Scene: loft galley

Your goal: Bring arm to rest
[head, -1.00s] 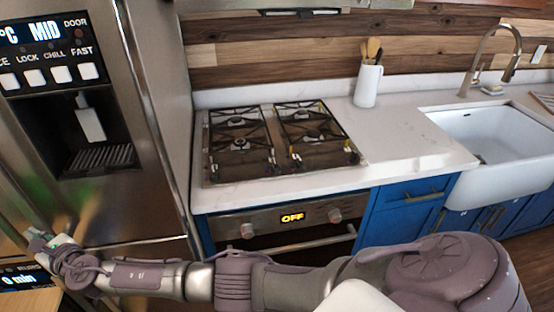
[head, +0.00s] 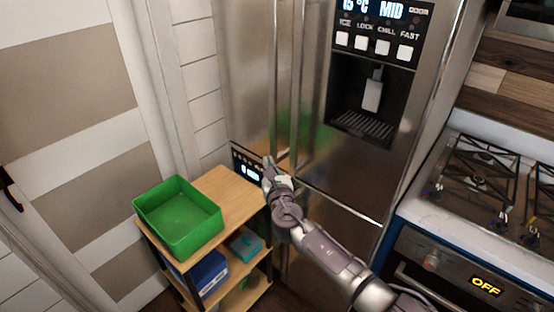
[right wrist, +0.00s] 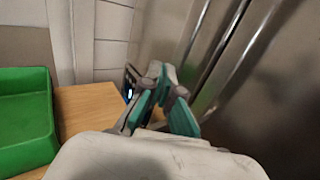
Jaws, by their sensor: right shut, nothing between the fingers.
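My right arm reaches in from the lower right in the head view. Its gripper (head: 268,168) is in front of the steel fridge (head: 300,130), near the far right corner of a small wooden shelf unit (head: 232,192). In the right wrist view the gripper's teal-lined fingers (right wrist: 162,75) come together at the tips, shut and empty. Whether they touch the fridge is hard to tell. My left gripper is not in view.
A green bin (head: 178,215) stands on the shelf unit's top; a blue box (head: 205,275) and a teal box (head: 246,243) sit below. A dark display panel (head: 247,170) is behind the gripper. A gas hob (head: 480,185) with an oven is at right.

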